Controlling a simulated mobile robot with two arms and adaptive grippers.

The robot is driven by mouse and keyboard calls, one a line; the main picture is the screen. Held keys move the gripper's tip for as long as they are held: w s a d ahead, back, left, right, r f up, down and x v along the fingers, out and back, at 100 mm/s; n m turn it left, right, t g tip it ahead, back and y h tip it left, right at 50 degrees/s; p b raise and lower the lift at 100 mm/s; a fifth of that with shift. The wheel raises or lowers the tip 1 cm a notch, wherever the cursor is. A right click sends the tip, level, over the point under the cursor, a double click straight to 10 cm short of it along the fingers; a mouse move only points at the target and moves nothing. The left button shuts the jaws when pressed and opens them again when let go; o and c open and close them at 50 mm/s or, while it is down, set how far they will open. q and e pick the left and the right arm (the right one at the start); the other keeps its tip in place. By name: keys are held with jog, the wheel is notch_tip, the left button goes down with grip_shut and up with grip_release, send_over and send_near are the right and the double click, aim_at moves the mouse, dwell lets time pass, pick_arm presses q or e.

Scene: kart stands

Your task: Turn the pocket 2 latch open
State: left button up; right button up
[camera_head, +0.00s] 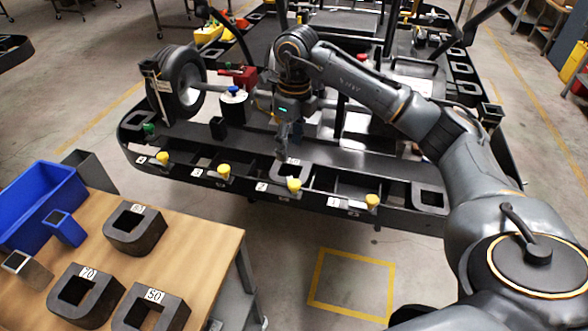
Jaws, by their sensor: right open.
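Several yellow latch knobs line the front rail of the black kart frame (395,222): a far-left one (162,158), a left one (224,170), a middle one (293,184) and a right one (372,201). Small white labels sit on the rail between them; one left of the middle knob (262,187) seems to read 2, but it is too small to be sure. My right gripper (283,150) points down, open and empty, behind and above the middle knob, apart from it. My left gripper is out of view.
A wooden table (190,240) at front left holds a blue bin (35,205) and several dark hollow blocks (135,229). The floor in front is clear.

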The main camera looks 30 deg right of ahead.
aim_at(294, 183)
jog(key=shift+h, duration=0.4)
jog(key=f+p, duration=0.1)
jog(key=f, duration=0.3)
jog(key=f+p, duration=0.1)
jog(key=f, duration=0.3)
jog(key=d+f+p, duration=0.1)
jog(key=f, duration=0.3)
jog(key=shift+s+f, duration=0.15)
jog(key=shift+s, duration=0.05)
grip_shut()
